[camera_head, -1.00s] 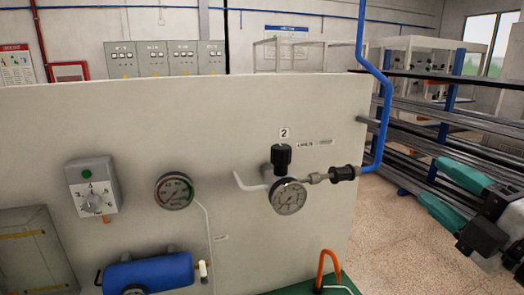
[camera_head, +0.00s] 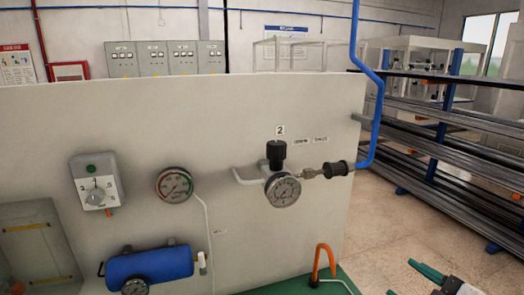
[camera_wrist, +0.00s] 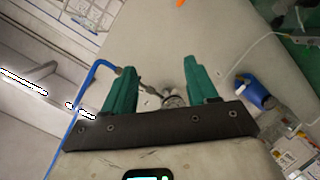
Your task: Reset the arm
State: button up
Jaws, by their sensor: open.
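My gripper (camera_wrist: 160,88) shows in the wrist view as two green fingers spread apart with nothing between them. Beyond the gap, at a distance, is the round pressure gauge (camera_wrist: 174,101) on the pale panel. In the head view only part of my gripper (camera_head: 432,279) shows, at the bottom right edge. It is well clear of the panel (camera_head: 130,125) there. The black regulator knob (camera_head: 276,153) marked 2 stands above the gauge (camera_head: 283,190), which joins a blue hose (camera_head: 376,110).
A blue tank (camera_head: 150,265) and a dial box (camera_head: 94,182) are on the panel's left. An orange hook-shaped part (camera_head: 323,262) rises from a green surface at the bottom. Racks of long bars (camera_head: 450,150) stand at the right. Open floor (camera_head: 385,235) lies between.

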jog(key=s+f+m+g+h+b, duration=0.1)
jog(key=s+f+m+g+b, duration=0.2)
jog(key=s+f, duration=0.6)
jog(key=s+d+f+m+g+h+b, duration=0.1)
jog(key=s+f+m+g+b, duration=0.2)
jog(key=s+f, duration=0.6)
jog(key=s+f+m+g+h+b, duration=0.1)
jog(key=s+f+m+g+b, duration=0.3)
jog(key=f, duration=1.8)
jog(key=s+m+g, duration=0.2)
jog(key=s+g, duration=0.1)
jog(key=s, duration=0.2)
jog(key=shift+s+d+f+m, duration=0.15)
jog(key=shift+s+d+m, duration=0.15)
jog(key=shift+s+d, duration=0.1)
